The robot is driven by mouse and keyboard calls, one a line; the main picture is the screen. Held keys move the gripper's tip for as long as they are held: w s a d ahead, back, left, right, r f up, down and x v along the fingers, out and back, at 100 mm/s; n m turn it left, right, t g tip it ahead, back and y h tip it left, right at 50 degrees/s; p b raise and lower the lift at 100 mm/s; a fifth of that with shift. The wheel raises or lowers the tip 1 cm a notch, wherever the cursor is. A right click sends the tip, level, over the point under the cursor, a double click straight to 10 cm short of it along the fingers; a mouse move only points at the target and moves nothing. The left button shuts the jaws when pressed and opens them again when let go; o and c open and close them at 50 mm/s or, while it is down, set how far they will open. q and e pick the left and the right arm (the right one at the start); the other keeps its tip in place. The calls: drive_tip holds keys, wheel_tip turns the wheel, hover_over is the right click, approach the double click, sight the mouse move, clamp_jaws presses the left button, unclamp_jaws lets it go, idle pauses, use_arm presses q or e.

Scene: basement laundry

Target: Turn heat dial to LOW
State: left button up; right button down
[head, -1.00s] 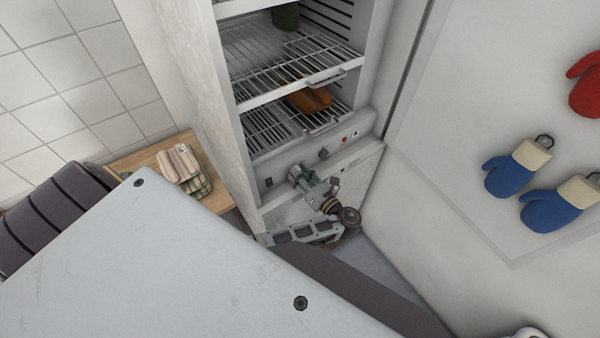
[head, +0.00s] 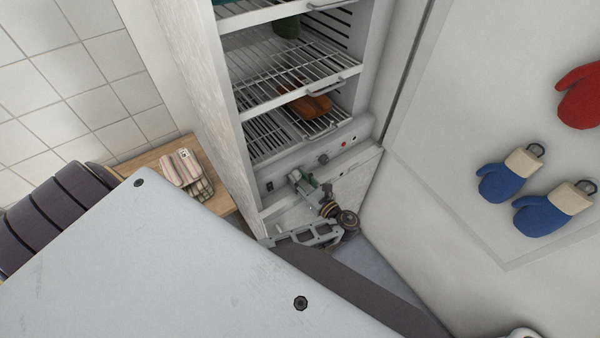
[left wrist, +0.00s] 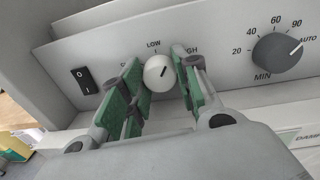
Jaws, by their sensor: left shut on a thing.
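The white heat dial (left wrist: 158,72) is on the control panel between the OFF, LOW and HIGH labels. Its dark mark points up and to the right, past LOW toward the HIGH side. My left gripper (left wrist: 163,82) is shut on the dial, with a green-padded finger on each side. In the head view my left gripper (head: 298,178) is at the panel below the cabinet shelves and hides the dial. My right gripper is not in view.
A dark timer dial (left wrist: 278,53) sits right of the heat dial, and a black power switch (left wrist: 84,80) left of it. Wire shelves (head: 290,75) hold a brown item above. A wall stands close on the right with mittens (head: 543,211). Folded cloths (head: 187,172) lie at left.

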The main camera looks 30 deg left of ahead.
use_arm(q)
drive_tip(key=n, duration=0.3)
drive_tip(key=shift+r+n, duration=0.1)
drive_tip(key=shift+n, duration=1.6)
drive_tip(key=o, duration=0.8)
drive_tip(key=shift+c, duration=0.2)
drive_tip(key=shift+a+r, duration=0.1)
drive_tip(key=shift+r, duration=4.9)
